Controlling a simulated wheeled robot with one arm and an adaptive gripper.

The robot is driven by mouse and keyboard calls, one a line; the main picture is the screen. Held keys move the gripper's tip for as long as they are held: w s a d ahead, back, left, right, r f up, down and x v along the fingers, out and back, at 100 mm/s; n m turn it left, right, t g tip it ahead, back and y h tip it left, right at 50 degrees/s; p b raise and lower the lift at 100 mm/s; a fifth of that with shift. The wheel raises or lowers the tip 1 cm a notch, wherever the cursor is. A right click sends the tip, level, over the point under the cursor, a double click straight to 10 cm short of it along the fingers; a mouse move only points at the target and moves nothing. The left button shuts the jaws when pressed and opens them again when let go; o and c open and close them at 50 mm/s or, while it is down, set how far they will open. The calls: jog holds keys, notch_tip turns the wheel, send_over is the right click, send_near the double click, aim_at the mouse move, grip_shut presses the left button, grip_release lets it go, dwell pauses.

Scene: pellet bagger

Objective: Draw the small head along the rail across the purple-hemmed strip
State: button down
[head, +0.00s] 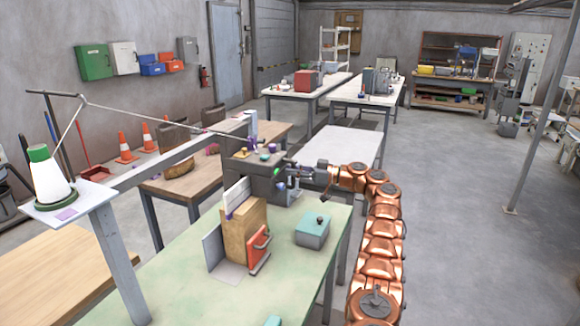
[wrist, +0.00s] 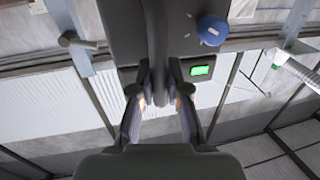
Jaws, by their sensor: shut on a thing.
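The small head appears to be the grey box (head: 248,172) with coloured knobs on top, above the green table. In the wrist view its dark body (wrist: 125,30) carries a blue knob (wrist: 212,30) and a lit green display (wrist: 202,70). My gripper (head: 284,188) is at its right side. In the wrist view my gripper (wrist: 160,97) is shut on a dark upright bar (wrist: 159,45) on the head. A white strip with a purple edge (head: 237,196) stands upright at a tan block (head: 247,232), in front of the head. I cannot make out where the head meets its rail.
A white thread cone (head: 47,178) stands on a post at left; its thread runs over an arm towards the head. A teal box (head: 312,230) sits on the green table (head: 180,265). Open floor lies right.

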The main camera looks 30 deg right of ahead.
jog(key=shift+w+d+p, duration=0.25)
jog(key=shift+p, duration=0.05)
dwell(0.4)
jog(key=c, duration=1.1)
grip_release()
jog(key=shift+d, duration=0.1)
jog(key=shift+c, duration=0.2)
